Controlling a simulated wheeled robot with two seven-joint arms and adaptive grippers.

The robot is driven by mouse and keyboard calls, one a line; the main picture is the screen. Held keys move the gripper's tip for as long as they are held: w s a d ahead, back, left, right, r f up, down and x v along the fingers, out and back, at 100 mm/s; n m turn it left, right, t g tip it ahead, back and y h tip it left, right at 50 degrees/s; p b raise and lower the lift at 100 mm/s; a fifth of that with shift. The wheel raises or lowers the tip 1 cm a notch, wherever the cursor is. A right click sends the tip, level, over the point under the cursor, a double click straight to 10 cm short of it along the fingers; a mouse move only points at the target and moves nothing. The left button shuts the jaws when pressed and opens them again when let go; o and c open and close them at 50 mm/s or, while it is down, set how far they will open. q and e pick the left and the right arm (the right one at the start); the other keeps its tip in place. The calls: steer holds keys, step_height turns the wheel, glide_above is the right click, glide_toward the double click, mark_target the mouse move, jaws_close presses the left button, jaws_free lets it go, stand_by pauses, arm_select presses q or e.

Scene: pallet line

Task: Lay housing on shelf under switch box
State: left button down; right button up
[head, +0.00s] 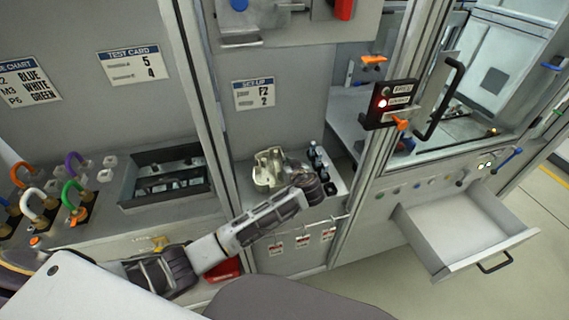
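A beige housing (268,168) with raised parts shows at the middle, over or on the grey ledge below the SET-UP card. My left arm reaches in from the lower left, and its wrist ends just right of the housing. My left gripper (293,169) is at the housing's right side; its fingers are mostly hidden, so I cannot tell whether they grip it. The black switch box (378,113) with a lit red lamp is on the frame at upper right. A grey shelf surface (348,108) shows left of and behind it. My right gripper is out of view.
Several dark cylinders (316,156) stand right of the housing. An open, empty drawer (465,228) juts out at lower right. A door handle (440,98) stands out beside the switch box.

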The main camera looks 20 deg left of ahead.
arm_select(q)
steer(key=shift+a+f, duration=0.15)
steer(key=shift+f, duration=0.05)
steer(key=shift+s+d+r, duration=0.1)
steer(key=shift+d+r, duration=0.05)
steer(key=shift+d, duration=0.05)
steer(key=shift+a+f, duration=0.1)
steer(key=shift+f, duration=0.15)
steer(key=c, duration=1.7)
jaws_free()
steer(key=shift+o, duration=0.3)
steer(key=shift+r, duration=0.2)
steer(key=shift+s+d+r, duration=0.2)
steer(key=shift+s+d, duration=0.15)
steer(key=shift+s, duration=0.05)
steer(key=v, duration=1.1)
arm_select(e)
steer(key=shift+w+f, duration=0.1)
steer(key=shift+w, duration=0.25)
